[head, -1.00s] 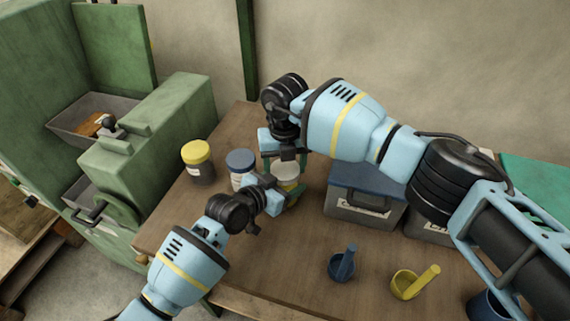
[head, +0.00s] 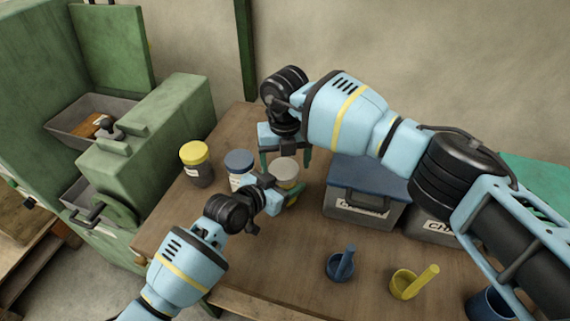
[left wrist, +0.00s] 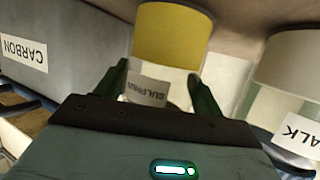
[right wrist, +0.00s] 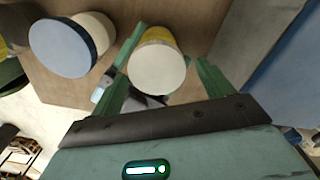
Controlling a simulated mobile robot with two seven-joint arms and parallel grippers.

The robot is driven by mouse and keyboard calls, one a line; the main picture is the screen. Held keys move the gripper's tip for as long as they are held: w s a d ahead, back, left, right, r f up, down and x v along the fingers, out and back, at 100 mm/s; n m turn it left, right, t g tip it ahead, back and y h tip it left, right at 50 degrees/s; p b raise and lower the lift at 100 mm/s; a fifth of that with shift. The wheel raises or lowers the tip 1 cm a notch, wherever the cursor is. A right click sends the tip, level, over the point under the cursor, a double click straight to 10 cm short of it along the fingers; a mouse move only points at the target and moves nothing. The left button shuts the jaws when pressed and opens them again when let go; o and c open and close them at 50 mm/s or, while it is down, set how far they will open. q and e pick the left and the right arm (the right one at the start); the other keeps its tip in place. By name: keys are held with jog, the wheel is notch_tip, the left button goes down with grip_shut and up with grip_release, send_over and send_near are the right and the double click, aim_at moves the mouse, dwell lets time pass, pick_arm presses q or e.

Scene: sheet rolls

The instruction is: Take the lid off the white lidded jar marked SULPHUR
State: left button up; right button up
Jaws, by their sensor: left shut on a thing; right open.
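The SULPHUR jar (head: 287,172) stands on the bench with its white lid (right wrist: 157,68) on. Its yellow contents and SULPHUR label (left wrist: 146,90) show, upside down, in the left wrist view. My left gripper (head: 288,196) is shut on the jar's body from the near side; the fingers (left wrist: 160,88) sit on either side of the label. My right gripper (head: 286,161) is open above the jar, pointing down. In the right wrist view the lid lies between its spread fingers (right wrist: 167,75), with gaps on both sides.
A blue-lidded jar (head: 240,163) stands close left of the SULPHUR jar, and a yellow-lidded jar (head: 195,155) further left. A blue-lidded grey bin (head: 345,205) is to the right.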

pick_arm(q)
jog(key=shift+s+f, duration=0.1)
jog(key=shift+f, duration=0.15)
pick_arm(e)
jog(key=r, duration=0.3)
jog(key=shift+s+a+r, duration=0.1)
jog(key=shift+s+a, duration=0.05)
jog(key=shift+a, duration=0.15)
pick_arm(q)
jog(key=shift+a, duration=0.1)
pick_arm(e)
jog(key=shift+c, duration=1.4)
jog(key=shift+d+r+m, duration=0.1)
jog(key=shift+r+m, duration=0.3)
jog(key=shift+r, duration=1.3)
jog(key=shift+f, duration=4.05)
jog(key=c, duration=0.7)
jog(key=o, duration=1)
